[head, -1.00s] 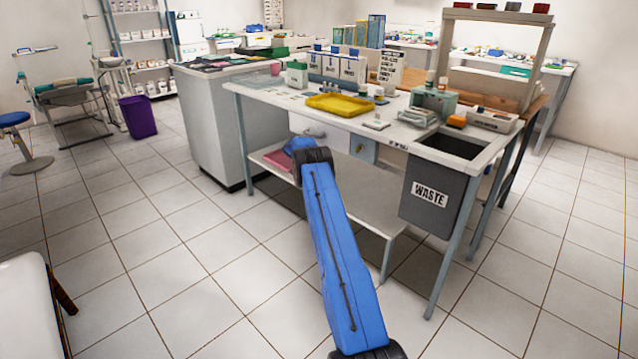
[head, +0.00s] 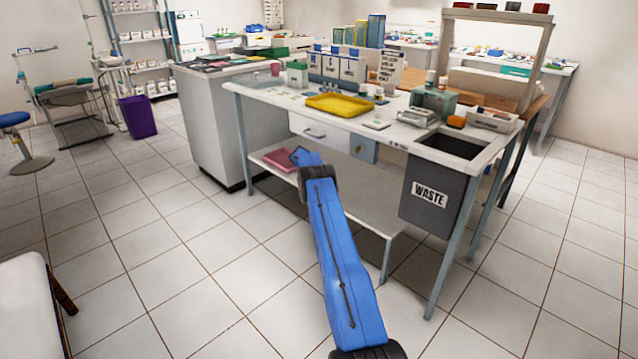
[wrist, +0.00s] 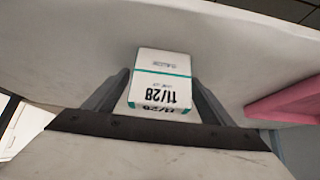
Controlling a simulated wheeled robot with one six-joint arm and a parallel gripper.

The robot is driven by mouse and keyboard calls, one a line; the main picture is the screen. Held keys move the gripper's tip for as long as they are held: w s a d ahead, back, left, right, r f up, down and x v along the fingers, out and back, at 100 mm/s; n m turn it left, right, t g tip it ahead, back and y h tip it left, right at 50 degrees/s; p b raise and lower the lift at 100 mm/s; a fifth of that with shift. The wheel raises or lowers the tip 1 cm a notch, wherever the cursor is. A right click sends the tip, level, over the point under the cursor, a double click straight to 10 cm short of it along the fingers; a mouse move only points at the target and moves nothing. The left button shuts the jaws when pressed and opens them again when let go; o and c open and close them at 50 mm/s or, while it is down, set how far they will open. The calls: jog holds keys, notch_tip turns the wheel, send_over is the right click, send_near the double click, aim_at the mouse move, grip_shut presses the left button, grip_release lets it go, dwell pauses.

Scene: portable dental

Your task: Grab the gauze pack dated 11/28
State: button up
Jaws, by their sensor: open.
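The gauze pack (wrist: 160,88) is a white box with teal lines, and "11/28" is printed on it upside down in the wrist view. It lies on a pale surface. My gripper (wrist: 162,76) is open, with one dark finger on the left and one on the right of the pack. The pack sits between them; I cannot tell whether either finger touches it. In the head view my arm reaches to the table's lower shelf (head: 345,200), and the pack and fingers are hidden there.
A pink tray (head: 278,159) lies on the lower shelf; a pink edge (wrist: 285,103) shows right in the wrist view. Above are the tabletop with a yellow tray (head: 338,105) and a drawer (head: 318,132). A grey waste bin (head: 428,197) hangs at right. The floor in front is clear.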

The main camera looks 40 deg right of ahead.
jog(key=shift+c, duration=0.7)
jog(key=c, duration=1)
jog(key=shift+r, duration=0.1)
